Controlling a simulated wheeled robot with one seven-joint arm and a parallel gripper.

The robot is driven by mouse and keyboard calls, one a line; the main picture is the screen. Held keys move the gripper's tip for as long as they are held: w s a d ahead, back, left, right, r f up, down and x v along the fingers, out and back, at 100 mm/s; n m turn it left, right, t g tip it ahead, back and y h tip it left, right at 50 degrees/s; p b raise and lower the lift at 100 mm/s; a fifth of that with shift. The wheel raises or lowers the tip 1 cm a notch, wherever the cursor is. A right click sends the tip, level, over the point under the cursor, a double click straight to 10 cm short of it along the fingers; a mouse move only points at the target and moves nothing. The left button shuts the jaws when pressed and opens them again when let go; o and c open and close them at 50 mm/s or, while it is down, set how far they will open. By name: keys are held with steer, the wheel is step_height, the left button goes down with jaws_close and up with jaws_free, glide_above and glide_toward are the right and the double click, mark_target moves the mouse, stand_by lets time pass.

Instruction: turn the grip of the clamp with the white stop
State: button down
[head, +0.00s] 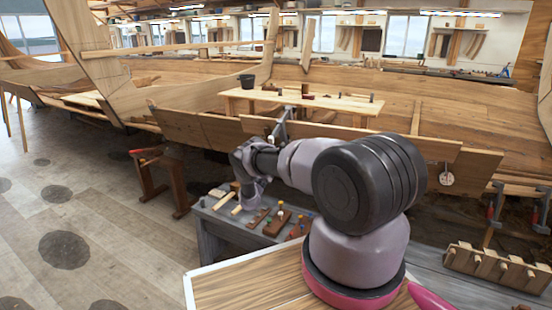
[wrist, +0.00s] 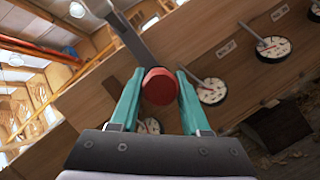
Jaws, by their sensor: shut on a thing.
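In the wrist view, my gripper (wrist: 158,88) has its two teal fingers on either side of a red round grip (wrist: 159,86), shut on it. A grey clamp bar (wrist: 128,38) runs up and left from behind the grip. In the head view, a grey clamp (head: 283,124) stands at the edge of the hull planking, just beyond the end of my arm. My fingers and the grip are not clear there. I cannot make out a white stop on this clamp.
White round dials (wrist: 273,48) with labels sit along the planking, one partly hidden behind my right finger. Below the arm, a grey bench (head: 233,228) holds wooden tools and blocks. More clamps (head: 494,205) stand at the right. Open floor (head: 90,215) lies left.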

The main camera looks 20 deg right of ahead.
steer(key=shift+c, duration=1.9)
jaws_free()
steer(key=shift+f, duration=0.1)
steer(key=v, duration=1)
steer(key=shift+a+f, duration=0.2)
steer(key=shift+a, duration=0.1)
